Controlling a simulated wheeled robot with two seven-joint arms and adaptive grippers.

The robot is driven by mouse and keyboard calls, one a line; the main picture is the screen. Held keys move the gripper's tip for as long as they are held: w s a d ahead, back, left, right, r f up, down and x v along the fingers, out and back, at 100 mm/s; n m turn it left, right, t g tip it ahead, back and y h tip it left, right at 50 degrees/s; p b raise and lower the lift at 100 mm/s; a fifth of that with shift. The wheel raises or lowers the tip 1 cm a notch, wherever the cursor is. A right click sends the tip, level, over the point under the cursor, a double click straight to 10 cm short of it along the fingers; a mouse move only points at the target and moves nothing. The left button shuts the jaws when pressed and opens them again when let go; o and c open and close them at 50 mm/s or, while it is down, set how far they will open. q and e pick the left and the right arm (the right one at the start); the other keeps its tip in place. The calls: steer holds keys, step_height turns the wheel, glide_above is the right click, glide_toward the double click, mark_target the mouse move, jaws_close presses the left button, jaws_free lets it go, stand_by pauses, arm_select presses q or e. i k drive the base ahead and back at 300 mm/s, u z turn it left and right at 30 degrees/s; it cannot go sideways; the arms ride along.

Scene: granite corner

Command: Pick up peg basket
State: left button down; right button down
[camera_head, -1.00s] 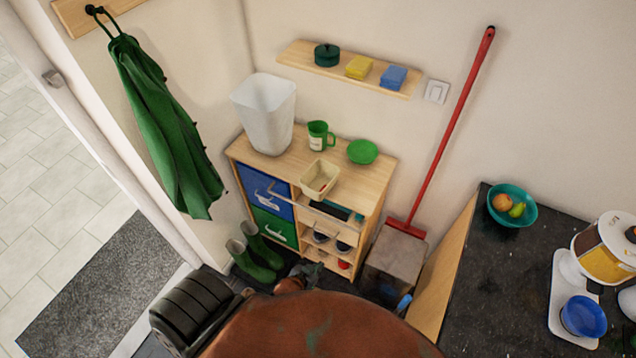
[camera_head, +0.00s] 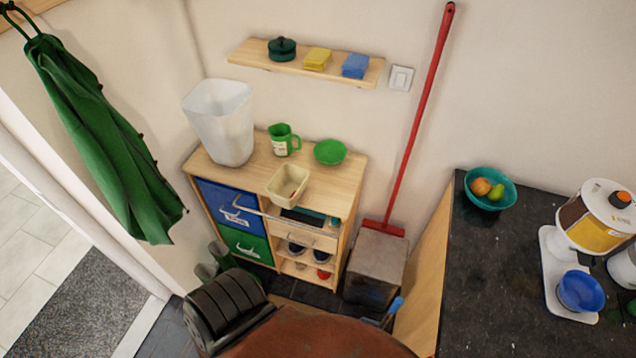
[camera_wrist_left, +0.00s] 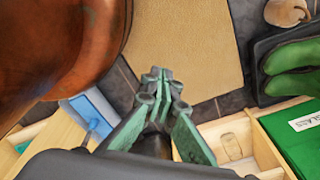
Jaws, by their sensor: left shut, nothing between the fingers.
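The peg basket (camera_head: 288,184) is a small cream open tub on the front part of the wooden cabinet top. Small reddish-brown pieces show faintly inside it. A thin pale bar crosses the cabinet front just below it; I cannot tell if it belongs to the basket. My left gripper (camera_wrist_left: 160,85) shows in the left wrist view with its green fingers together and nothing between them. It is low in front of the cabinet, and the basket is not in that view. My right gripper is in neither view.
Green boots (camera_wrist_left: 293,68) are close in the wrist view. A dark counter (camera_head: 480,260) is at right.

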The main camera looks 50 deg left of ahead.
mark_target(289, 178)
steer(key=z, duration=2)
steer(key=k, duration=0.65)
steer(key=u, duration=2.6)
